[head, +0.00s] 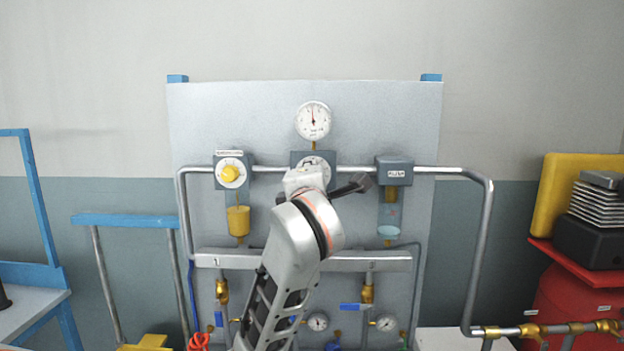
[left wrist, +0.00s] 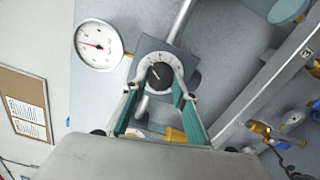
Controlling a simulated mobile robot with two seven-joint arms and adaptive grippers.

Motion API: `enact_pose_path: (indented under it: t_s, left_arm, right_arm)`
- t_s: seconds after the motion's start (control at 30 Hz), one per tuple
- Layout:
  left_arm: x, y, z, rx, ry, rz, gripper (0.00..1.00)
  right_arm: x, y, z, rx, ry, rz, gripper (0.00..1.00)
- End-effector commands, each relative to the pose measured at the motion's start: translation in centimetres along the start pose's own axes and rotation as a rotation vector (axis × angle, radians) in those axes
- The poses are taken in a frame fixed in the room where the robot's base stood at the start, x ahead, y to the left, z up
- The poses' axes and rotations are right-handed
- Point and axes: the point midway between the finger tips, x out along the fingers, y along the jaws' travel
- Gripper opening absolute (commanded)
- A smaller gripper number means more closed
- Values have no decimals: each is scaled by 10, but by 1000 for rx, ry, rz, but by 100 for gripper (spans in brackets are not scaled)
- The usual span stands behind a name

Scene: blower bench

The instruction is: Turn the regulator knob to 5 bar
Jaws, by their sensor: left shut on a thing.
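The regulator is a grey box with a black knob (left wrist: 159,76) in a white dial ring (left wrist: 173,64); a white line marks the knob. My left gripper (left wrist: 158,89) is shut on this knob, one finger on each side. In the head view my wrist hides the knob and the fingertips; part of the regulator (head: 313,158) shows above it. The round pressure gauge (head: 313,121) is above the regulator, its needle near upright. It also shows in the left wrist view (left wrist: 99,45); its numbers are too small to read. My right gripper is out of view.
On the panel (head: 400,110), a yellow-knobbed unit (head: 231,172) is left of the regulator and a grey-capped unit (head: 394,170) is right. A pipe (head: 440,170) runs across. A grey manifold (head: 365,261) with brass valves is below.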

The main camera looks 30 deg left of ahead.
Motion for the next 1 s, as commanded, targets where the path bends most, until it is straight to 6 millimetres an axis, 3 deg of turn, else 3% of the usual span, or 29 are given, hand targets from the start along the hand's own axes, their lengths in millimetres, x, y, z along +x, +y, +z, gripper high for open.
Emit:
enact_pose_path:
  t_s: [0.07,0.1,0.17,0.57,1.0]
  left_arm:
    - [0,-1,0,0,0,-3,6]
    - [0,-1,0,0,0,-3,30]
    - [0,-1,0,-1,0,-2,44]
    - [-4,0,1,-2,-2,0,44]
    - [-65,-1,1,-4,-3,-2,44]
  right_arm:
    - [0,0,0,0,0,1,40]
    - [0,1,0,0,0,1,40]
    - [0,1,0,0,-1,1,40]
    - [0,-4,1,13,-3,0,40]
    - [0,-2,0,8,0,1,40]
